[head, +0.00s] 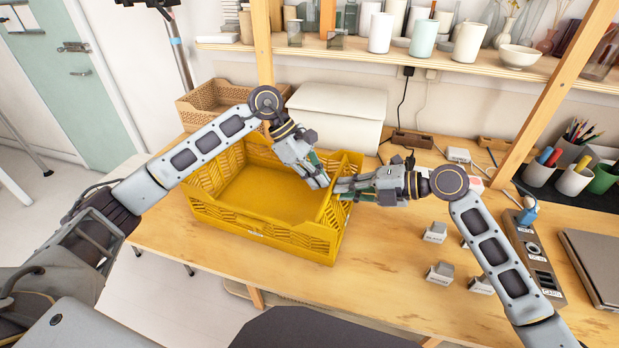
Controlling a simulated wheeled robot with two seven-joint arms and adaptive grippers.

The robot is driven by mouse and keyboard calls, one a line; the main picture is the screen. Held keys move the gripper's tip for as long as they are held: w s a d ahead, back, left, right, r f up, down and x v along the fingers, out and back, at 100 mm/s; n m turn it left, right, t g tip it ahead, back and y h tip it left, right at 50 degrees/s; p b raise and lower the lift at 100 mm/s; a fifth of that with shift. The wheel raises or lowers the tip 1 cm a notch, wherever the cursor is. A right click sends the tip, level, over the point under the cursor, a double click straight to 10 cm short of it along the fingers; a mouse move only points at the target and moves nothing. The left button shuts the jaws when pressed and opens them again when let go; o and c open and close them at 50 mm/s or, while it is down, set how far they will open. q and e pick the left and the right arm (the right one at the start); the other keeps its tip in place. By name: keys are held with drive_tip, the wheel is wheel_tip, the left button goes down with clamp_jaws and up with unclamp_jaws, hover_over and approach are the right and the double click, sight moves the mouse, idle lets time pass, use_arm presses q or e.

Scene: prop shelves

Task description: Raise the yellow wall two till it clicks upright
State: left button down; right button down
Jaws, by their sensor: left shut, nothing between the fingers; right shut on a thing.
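A yellow folding crate (265,235) with slatted walls stands on the wooden table. Its left, back and front walls stand up around a flat yellow floor. The right end wall (332,222) also looks raised, though its exact angle is hard to tell behind the grippers; I take it as yellow wall two. My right gripper (340,188) comes from the right and is shut on this wall's upper edge. My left gripper (323,183) reaches over the crate from the back left. It is shut and empty, close to the same wall and the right gripper's fingertips.
A white box (335,115) and a tan basket (215,100) stand behind the crate. Small grey blocks (440,272) lie right of it, near a dark switch panel (533,262) and pen cups (575,178). A shelf of vases (470,62) runs above. Bare table lies front right.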

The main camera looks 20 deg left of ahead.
use_arm(q)
drive_tip(key=shift+d+r, duration=0.1)
drive_tip(key=shift+d, duration=0.05)
use_arm(e)
drive_tip(key=shift+f, duration=0.2)
use_arm(q)
drive_tip(key=shift+s+d+r, duration=0.1)
drive_tip(key=shift+d+r, duration=0.15)
drive_tip(key=shift+d, duration=0.25)
drive_tip(key=shift+d+r, duration=0.2)
drive_tip(key=shift+d, duration=0.3)
use_arm(e)
drive_tip(key=shift+a, duration=0.1)
drive_tip(key=c, duration=1.6)
unclamp_jaws()
drive_tip(key=shift+s, duration=0.1)
drive_tip(key=shift+o, duration=0.2)
drive_tip(key=shift+r, duration=0.1)
use_arm(q)
drive_tip(key=shift+a+f, duration=0.15)
drive_tip(key=shift+a, duration=0.15)
use_arm(e)
drive_tip(key=v, duration=1.2)
drive_tip(key=shift+w, duration=0.2)
